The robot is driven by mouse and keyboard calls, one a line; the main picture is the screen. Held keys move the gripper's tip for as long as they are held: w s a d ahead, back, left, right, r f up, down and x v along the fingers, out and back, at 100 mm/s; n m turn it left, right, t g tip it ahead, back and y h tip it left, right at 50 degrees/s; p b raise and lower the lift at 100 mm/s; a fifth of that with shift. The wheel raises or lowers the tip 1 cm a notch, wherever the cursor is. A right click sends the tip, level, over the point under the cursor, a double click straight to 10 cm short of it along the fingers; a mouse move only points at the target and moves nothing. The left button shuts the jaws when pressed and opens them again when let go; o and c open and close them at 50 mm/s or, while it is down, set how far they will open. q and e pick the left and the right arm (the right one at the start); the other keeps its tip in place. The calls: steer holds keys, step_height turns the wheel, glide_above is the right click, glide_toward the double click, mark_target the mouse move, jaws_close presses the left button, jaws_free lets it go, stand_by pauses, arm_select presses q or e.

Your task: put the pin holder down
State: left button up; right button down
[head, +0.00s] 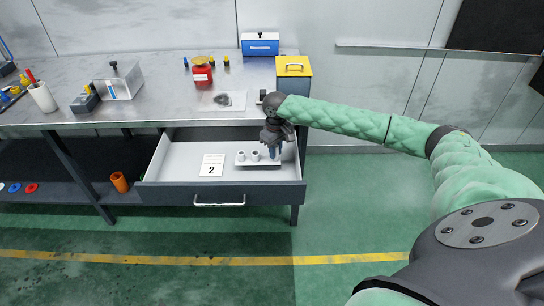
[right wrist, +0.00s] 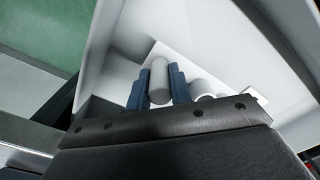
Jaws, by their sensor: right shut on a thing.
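The pin holder (head: 258,163) is a small white plate with short white upright cylinders, inside the open drawer at its right side. In the right wrist view the pin holder (right wrist: 193,77) shows as a white plate with a grey-white cylinder standing between my fingers. My right gripper (head: 275,151) reaches down into the drawer at the right end of the holder. In the right wrist view its two blue fingers (right wrist: 159,86) are shut on the holder at that cylinder. Whether the plate touches the drawer floor I cannot tell. My left gripper is out of view.
The open drawer (head: 178,164) has a white card marked 2 (head: 212,165) to the left of the holder. Its walls stand close around my right gripper.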

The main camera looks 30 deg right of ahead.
mark_target(276, 160)
steer(key=shift+f, duration=0.45)
step_height(276, 160, down, 2)
steer(key=shift+s+f+p, duration=0.1)
steer(key=shift+p, duration=0.2)
steer(key=shift+f, duration=0.45)
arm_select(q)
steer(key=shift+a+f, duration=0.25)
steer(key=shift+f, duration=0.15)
arm_select(e)
steer(key=c, duration=1.3)
jaws_free()
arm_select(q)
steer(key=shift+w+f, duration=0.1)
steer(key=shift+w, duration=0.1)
arm_select(e)
steer(key=shift+o, duration=0.2)
